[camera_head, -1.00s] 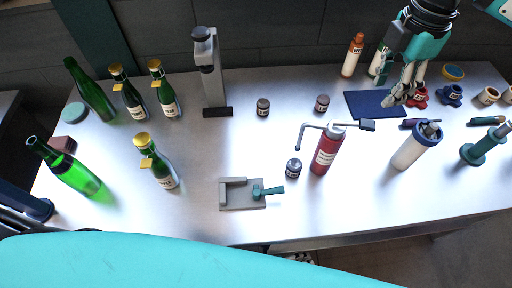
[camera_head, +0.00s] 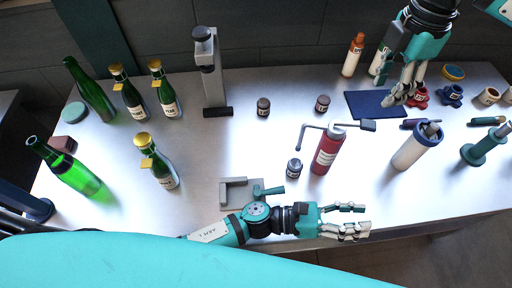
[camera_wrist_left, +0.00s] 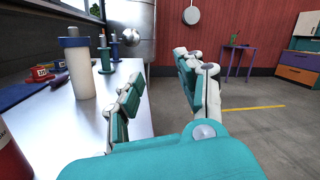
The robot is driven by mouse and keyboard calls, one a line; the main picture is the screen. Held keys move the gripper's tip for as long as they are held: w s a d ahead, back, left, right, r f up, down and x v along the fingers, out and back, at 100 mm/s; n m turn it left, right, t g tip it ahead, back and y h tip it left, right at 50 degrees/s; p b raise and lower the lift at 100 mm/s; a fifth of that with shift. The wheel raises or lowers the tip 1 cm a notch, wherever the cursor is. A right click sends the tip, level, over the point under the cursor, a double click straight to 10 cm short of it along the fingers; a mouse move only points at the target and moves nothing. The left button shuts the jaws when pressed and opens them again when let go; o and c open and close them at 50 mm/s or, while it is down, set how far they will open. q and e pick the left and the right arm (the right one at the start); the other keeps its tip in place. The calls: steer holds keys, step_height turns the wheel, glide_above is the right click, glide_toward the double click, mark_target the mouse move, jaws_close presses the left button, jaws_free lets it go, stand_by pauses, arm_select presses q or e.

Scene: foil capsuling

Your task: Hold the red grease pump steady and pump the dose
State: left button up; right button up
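The red grease pump (camera_head: 326,153) stands upright near the middle front of the steel table, with a grey spout and a dark lever at its top. A red edge of it shows at the left of the left wrist view (camera_wrist_left: 10,158). My left gripper (camera_head: 356,221) is open and empty at the table's front edge, below and slightly right of the pump, apart from it. Its spread fingers also show in the left wrist view (camera_wrist_left: 160,90). My right gripper (camera_head: 402,92) hangs over the blue mat (camera_head: 371,105), beside a red cup (camera_head: 420,97); whether it is open is unclear.
A white cylinder with a blue top (camera_head: 408,152) and a teal stand (camera_head: 480,151) are to the right. A grey fixture (camera_head: 236,192) lies left, behind my left arm. Green bottles (camera_head: 160,165) fill the left side.

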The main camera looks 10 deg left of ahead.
arm_select(q)
steer(key=w+a+n+t+y, duration=0.15)
steer(key=w+a+t, duration=0.4)
steer(key=a, duration=0.85)
steer(key=t+y, duration=0.1)
steer(key=y, duration=0.2)
glide_toward(299, 147)
step_height(299, 147, up, 4)
steer(key=a, duration=0.2)
steer(key=shift+m, duration=0.25)
steer(key=x, duration=1.2)
steer(key=shift+s+d+r, duration=0.1)
steer(key=shift+s+r, duration=0.05)
steer(key=shift+s, duration=0.1)
steer(key=shift+c, duration=0.2)
jaws_close()
